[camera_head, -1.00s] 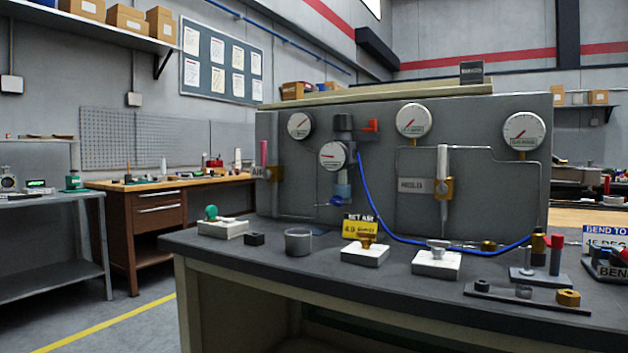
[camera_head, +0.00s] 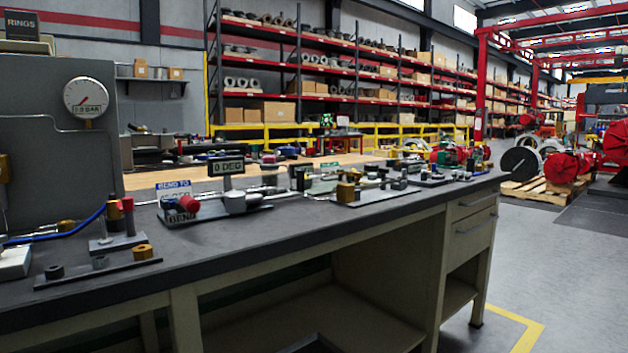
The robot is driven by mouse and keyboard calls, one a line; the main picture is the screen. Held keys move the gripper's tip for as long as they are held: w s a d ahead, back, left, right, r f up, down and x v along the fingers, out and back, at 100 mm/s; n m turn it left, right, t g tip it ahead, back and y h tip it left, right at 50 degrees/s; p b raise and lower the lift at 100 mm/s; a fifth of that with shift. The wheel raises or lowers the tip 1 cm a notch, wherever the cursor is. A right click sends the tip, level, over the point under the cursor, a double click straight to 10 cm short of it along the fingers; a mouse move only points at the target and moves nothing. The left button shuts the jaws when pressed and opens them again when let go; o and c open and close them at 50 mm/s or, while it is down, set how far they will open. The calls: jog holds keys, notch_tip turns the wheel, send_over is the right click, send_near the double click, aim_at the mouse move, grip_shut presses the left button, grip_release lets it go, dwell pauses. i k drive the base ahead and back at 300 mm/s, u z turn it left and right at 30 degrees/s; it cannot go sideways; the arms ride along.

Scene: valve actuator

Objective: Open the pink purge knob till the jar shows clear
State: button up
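No pink knob and no jar show in the view now. The right part of the grey panel (camera_head: 60,160) stands at the left edge, with a round white gauge (camera_head: 86,97) and a thin pipe on it. A blue hose (camera_head: 60,236) runs along the bench to a small fitting with a dark red top (camera_head: 127,204). My gripper is not in view.
The dark bench top (camera_head: 300,225) runs right, with a bar of fittings (camera_head: 98,268), a bending tool with a "0 DEG" display (camera_head: 226,168) and a plate of parts (camera_head: 375,192). Open floor (camera_head: 560,270) lies right. Shelves (camera_head: 330,70) stand behind.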

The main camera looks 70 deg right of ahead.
aim_at(267, 160)
jog(key=z, duration=1.6)
jog(key=k, duration=0.15)
jog(key=z, duration=0.6)
